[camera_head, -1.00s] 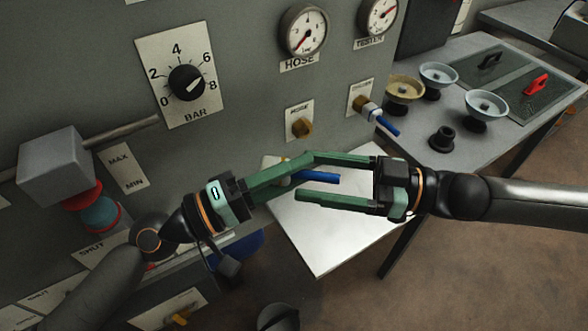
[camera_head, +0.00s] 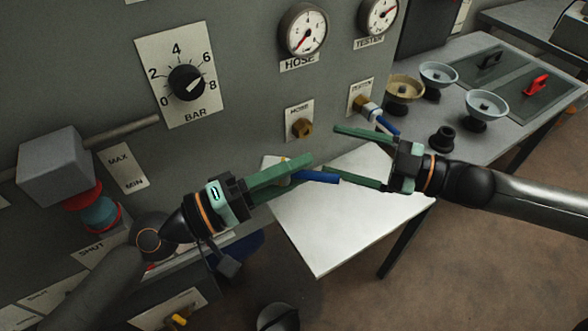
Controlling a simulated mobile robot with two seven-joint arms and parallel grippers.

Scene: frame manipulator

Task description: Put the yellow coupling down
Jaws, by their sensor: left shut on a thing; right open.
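My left gripper (camera_head: 303,167) is shut on a piece with a short blue tube (camera_head: 320,178), held in front of the panel above a white board. A small pale yellowish part (camera_head: 284,182) shows at the fingers and may be the yellow coupling; the fingers hide most of it. The blue tube points right, clear of the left fingertips. My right gripper (camera_head: 338,151) is open, facing left. Its lower finger is close to the blue tube's end; I cannot tell whether they touch. Its upper finger is well above the tube.
A brass port (camera_head: 302,129) on the panel is bare. Another fitting with a blue tube (camera_head: 372,110) sits at the tester port, close to my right gripper. The white board (camera_head: 335,235) below is clear. Several bowls and a black ring (camera_head: 442,138) stand on the grey table.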

